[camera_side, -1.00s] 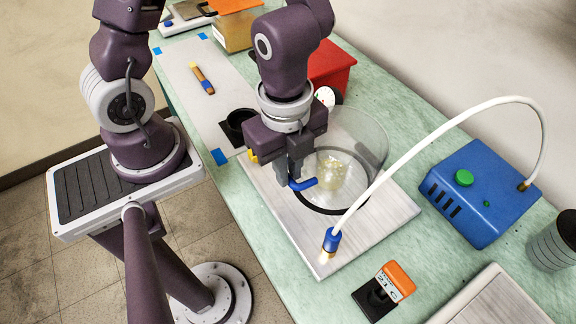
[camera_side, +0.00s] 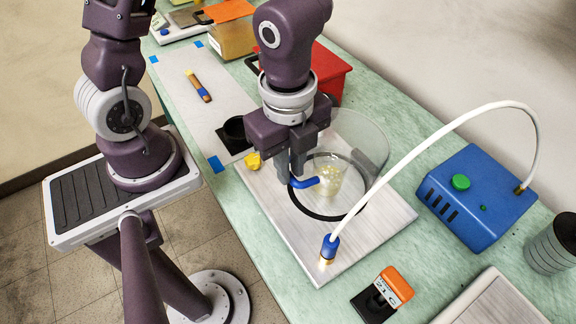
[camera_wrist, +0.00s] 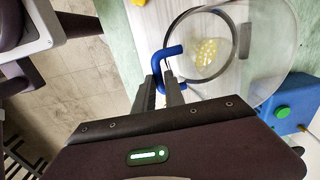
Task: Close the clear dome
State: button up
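A clear vessel with pale yellow pieces (camera_side: 329,182) stands inside the ring. The dome's blue handle (camera_side: 305,183) points toward my arm. My gripper (camera_side: 290,173) is at this handle, with its bar between the two close fingers; in the wrist view the fingertips (camera_wrist: 161,80) look shut on the bar (camera_wrist: 158,67). Their exact contact is partly hidden.
A white hose from the blue pump box (camera_side: 478,195) arches over the board to a blue-and-brass nozzle (camera_side: 329,247). An orange-topped device (camera_side: 394,285) sits in front. A yellow piece (camera_side: 253,161) lies at the board's left corner. A red bin (camera_side: 328,72) stands behind.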

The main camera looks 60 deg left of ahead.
jog(key=o, duration=0.4)
jog(key=shift+w, duration=0.15)
notch_tip(320, 180, up, 6)
jog(key=shift+r, duration=0.55)
jog(key=shift+a, duration=0.1)
